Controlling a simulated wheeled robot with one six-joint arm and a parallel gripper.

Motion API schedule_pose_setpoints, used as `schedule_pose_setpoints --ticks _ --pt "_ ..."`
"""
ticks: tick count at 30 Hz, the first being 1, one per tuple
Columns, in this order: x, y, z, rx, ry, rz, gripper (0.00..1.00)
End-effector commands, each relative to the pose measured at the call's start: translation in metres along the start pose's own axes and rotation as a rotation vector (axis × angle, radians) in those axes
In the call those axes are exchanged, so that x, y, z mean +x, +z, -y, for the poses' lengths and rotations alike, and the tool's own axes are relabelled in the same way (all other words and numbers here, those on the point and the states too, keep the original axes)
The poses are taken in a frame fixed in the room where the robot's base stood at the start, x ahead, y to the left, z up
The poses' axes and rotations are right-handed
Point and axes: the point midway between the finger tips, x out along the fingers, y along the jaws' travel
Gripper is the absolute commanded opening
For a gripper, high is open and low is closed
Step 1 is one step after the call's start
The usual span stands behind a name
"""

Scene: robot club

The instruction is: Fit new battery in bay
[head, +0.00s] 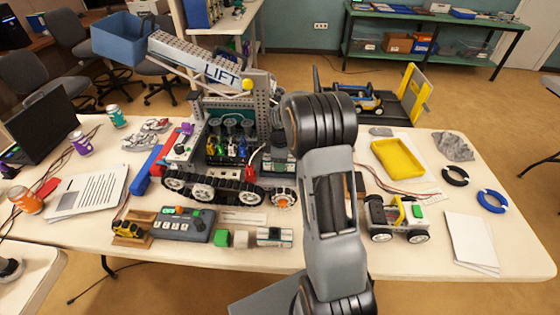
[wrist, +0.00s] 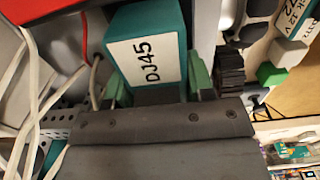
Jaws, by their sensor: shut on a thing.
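A teal battery (wrist: 150,50) with a white label reading DJ45 fills the upper middle of the wrist view. My gripper (wrist: 156,85) is shut on it, with a green finger pad on each side. In the head view my own arm covers most of the gripper and the held battery. The competition robot with the LIFT boom (head: 222,140) stands on the table, left of my arm. The held battery is close to this robot's right end. The bay cannot be made out clearly, and I cannot tell whether the battery is inside it.
White cables (wrist: 35,75) hang left of the battery in the wrist view. Another labelled battery (head: 274,237) lies at the front of the table, beside a green block (head: 222,238) and a controller box (head: 184,224). A small wheeled robot (head: 398,220) and yellow tray (head: 398,158) stand right.

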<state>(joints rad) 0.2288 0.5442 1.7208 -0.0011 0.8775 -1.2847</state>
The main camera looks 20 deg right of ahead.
Motion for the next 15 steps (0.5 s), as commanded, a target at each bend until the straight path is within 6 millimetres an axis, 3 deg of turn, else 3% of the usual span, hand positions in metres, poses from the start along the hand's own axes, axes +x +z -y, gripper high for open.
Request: schedule_pose_setpoints --ticks 15 --pt "0.0056 -0.0001 -0.0005 0.0 0.002 -0.001 0.06"
